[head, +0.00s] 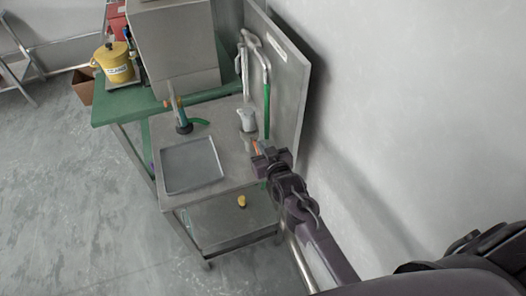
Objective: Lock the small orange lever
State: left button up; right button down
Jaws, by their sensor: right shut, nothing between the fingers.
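The small orange lever (256,146) shows as a short orange piece on the right side of the metal table (222,179), below a white and grey fitting (247,122). My right gripper (261,156) is at the lever, its fingertips beside or touching it; I cannot tell which. The gripper is shut with nothing between its fingers, and it partly hides the lever. My left gripper is not in view.
A metal back panel (288,75) with pipes and a green hose (267,108) rises behind the table. A green bench (125,106) holds a yellow pot (115,63).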

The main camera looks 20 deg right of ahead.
notch_tip(320, 180, down, 3)
jog(key=shift+s+f, duration=0.1)
jog(key=shift+s, duration=0.05)
dwell(0.3)
